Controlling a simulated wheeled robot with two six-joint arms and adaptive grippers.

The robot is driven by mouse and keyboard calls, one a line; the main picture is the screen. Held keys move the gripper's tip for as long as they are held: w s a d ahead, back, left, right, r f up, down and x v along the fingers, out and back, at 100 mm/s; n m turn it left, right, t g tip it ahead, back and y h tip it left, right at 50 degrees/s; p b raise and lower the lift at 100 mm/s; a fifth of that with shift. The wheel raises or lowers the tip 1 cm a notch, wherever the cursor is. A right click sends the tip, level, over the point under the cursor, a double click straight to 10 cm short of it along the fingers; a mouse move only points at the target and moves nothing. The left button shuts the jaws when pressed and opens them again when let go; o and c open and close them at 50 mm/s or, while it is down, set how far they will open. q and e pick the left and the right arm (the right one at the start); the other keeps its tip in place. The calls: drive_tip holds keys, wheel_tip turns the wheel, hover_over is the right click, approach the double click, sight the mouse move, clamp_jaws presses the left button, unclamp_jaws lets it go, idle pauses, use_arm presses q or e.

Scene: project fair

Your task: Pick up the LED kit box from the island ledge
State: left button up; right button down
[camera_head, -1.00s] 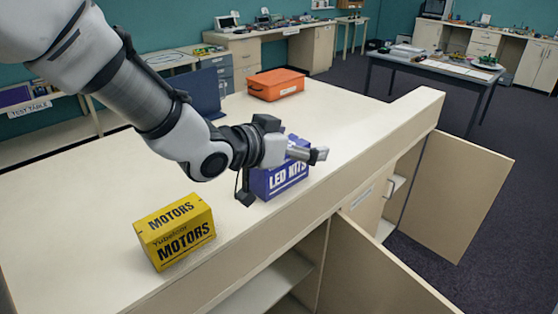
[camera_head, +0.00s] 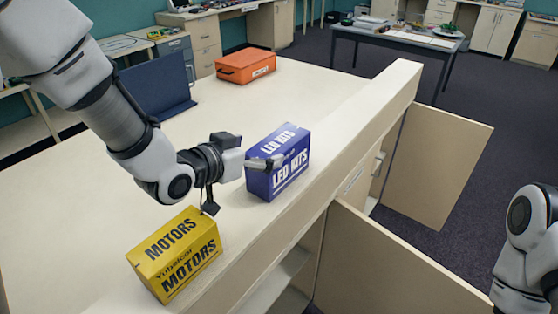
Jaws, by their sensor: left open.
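The blue LED kit box (camera_head: 289,178), with white "LED KITS" lettering, stands upright on the pale island ledge (camera_head: 345,132). My left gripper (camera_head: 272,162) is at the box's left side and is open. One finger shows in front of the upper part of the box's left end; the other finger is hidden or hard to make out. I cannot tell whether the finger touches the box. My right arm shows at the lower right edge, but its gripper is out of view.
A yellow MOTORS box (camera_head: 180,262) stands nearer on the ledge, just below my left wrist. An orange case (camera_head: 245,67) and a dark blue panel (camera_head: 158,84) are farther back. Open cabinet doors (camera_head: 437,165) stick out on the right. The ledge beyond the LED box is clear.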

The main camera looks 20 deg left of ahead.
sight(277, 143)
use_arm(q)
drive_tip(key=w, duration=0.1)
drive_tip(key=w+f+p, duration=0.1)
drive_tip(key=w, duration=0.1)
drive_tip(key=shift+w+d+f, duration=0.1)
drive_tip(key=shift+w+f, duration=0.05)
drive_tip(key=shift+w, duration=0.15)
drive_tip(key=x, duration=0.1)
drive_tip(key=p+x, duration=0.1)
drive_tip(key=x, duration=0.1)
drive_tip(key=shift+w+d+f, duration=0.1)
drive_tip(key=shift+w+d, duration=0.05)
drive_tip(key=shift+d, duration=0.3)
drive_tip(key=shift+w+a+f, duration=0.1)
drive_tip(key=shift+w+f, duration=0.05)
drive_tip(key=shift+w, duration=0.05)
drive_tip(key=shift+s, duration=0.2)
drive_tip(key=c, duration=1.9)
drive_tip(key=shift+o, duration=0.2)
drive_tip(key=shift+w, duration=0.1)
